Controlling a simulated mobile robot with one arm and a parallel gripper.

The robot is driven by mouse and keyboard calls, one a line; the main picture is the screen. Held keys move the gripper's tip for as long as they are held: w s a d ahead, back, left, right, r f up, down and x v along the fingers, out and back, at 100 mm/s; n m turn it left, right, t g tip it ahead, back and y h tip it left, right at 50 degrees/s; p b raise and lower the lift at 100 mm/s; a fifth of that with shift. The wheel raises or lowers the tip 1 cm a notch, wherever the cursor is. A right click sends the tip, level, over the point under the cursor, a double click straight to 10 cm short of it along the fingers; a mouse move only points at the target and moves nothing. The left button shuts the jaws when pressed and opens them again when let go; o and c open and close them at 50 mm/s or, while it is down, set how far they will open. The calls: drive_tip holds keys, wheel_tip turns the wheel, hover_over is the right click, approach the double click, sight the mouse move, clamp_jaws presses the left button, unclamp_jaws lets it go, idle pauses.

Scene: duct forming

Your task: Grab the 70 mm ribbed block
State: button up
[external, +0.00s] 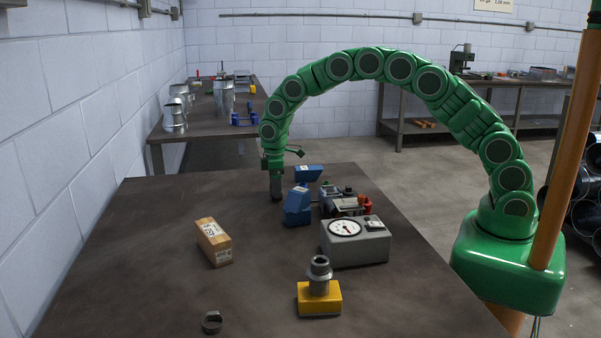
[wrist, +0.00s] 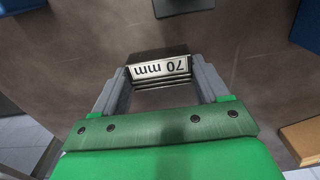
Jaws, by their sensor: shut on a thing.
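The 70 mm ribbed block (wrist: 159,70) is a small metal piece with a light label reading "70 mm", upside down in the wrist view, and dark ribs along its near side. My gripper (wrist: 158,76) has a grey finger at each end of it and is shut on it. In the external view my gripper (external: 276,186) points down near the far part of the dark table (external: 160,215), left of the blue blocks. A dark end shows at its tip, close to the tabletop; whether it touches the table I cannot tell.
A blue block (external: 297,206) and another blue block (external: 308,172) stand close right of my gripper. The table's left side is clear.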

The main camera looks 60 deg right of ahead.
drive_tip(key=shift+r, duration=0.1)
drive_tip(key=shift+s+r, duration=0.1)
drive_tip(key=shift+r, duration=1.45)
drive_tip(key=shift+s+r, duration=0.2)
drive_tip(key=shift+r, duration=0.05)
drive_tip(key=s+d+r, duration=0.3)
drive_tip(key=s+r, duration=0.6)
drive_tip(key=s, duration=0.4)
drive_tip(key=shift+r, duration=0.1)
